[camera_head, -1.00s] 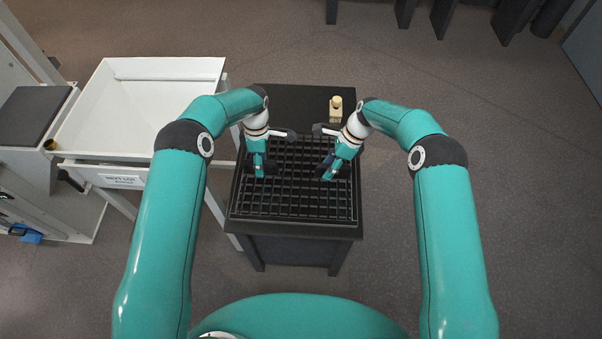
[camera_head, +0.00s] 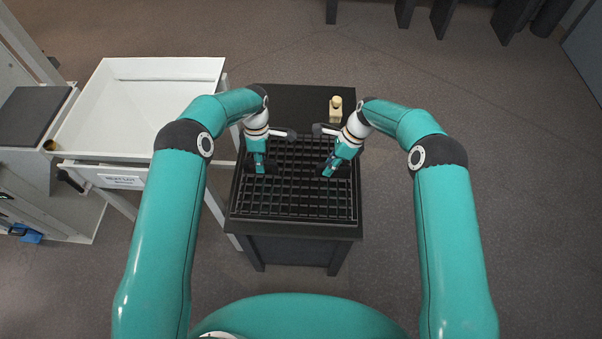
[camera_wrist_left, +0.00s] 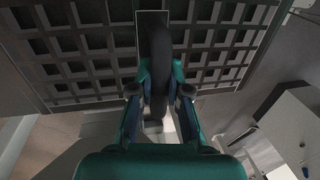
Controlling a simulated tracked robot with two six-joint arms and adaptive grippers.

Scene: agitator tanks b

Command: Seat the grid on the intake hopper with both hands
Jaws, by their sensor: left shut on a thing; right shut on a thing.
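The grid (camera_head: 290,208), a dark square lattice, lies level over the top of a dark stand (camera_head: 300,232). It also shows in the left wrist view (camera_wrist_left: 75,62). My left gripper (camera_head: 262,168) is shut on a black handle of the grid, left of its middle; the left wrist view shows this handle (camera_wrist_left: 157,62) between the fingers (camera_wrist_left: 160,100). My right gripper (camera_head: 329,170) is shut on the grid right of its middle, its handle mostly hidden by the fingers. The white intake hopper (camera_head: 110,98), open at the top, stands left of the stand.
A small cream bottle-like object (camera_head: 335,110) stands on the bare far part of the stand's top. A labelled plate (camera_head: 122,181) is on the hopper's front. A grey machine (camera_head: 32,112) stands at the far left. The floor right of the stand is clear.

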